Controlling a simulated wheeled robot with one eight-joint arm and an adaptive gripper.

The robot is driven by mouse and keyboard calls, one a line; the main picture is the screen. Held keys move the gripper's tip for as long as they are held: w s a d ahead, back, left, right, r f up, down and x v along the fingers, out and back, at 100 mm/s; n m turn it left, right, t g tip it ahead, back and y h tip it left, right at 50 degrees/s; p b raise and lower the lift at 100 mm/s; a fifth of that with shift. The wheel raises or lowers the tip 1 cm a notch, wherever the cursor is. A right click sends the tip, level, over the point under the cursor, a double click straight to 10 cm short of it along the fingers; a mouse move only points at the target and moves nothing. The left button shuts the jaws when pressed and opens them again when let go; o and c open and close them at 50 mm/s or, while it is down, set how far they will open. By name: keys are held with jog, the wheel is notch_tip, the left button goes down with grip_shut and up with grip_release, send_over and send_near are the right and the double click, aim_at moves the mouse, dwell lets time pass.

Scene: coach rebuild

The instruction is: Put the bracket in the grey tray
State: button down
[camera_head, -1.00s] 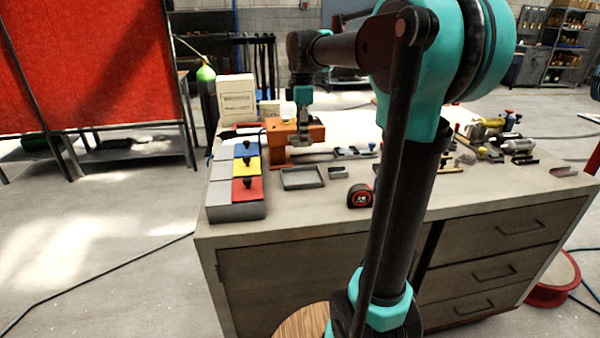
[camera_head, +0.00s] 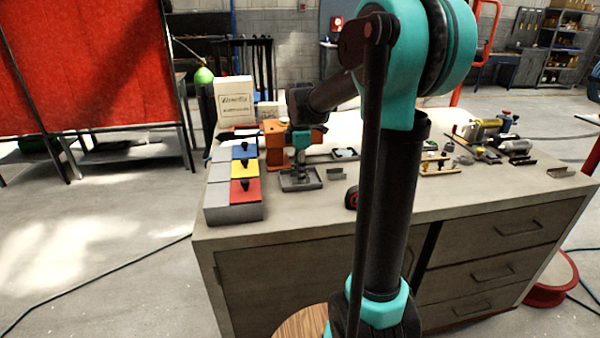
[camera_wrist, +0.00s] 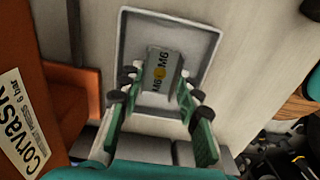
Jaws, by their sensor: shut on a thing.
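The bracket (camera_wrist: 163,67), a small grey metal piece marked "M6" with a yellow dot, is between the fingers of my gripper (camera_wrist: 158,86) in the wrist view. The gripper is shut on it. Behind it lies the shallow grey tray (camera_wrist: 140,32), with the bracket inside the tray's outline. In the head view my gripper (camera_head: 300,172) points down over the grey tray (camera_head: 303,188) on the bench. The bracket is too small to make out there, and I cannot tell whether it touches the tray floor.
Left of the tray is a grey box with blue, yellow and red lids (camera_head: 246,170). An orange machine (camera_head: 275,147) stands just behind. A small grey channel piece (camera_head: 336,174) and a tape measure (camera_head: 351,198) are to the right. Tools (camera_head: 485,140) crowd the bench's right side.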

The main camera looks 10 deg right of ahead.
jog(key=c, duration=1.1)
grip_release()
jog(key=shift+f, duration=0.1)
jog(key=shift+o, duration=0.2)
notch_tip(320, 180, up, 12)
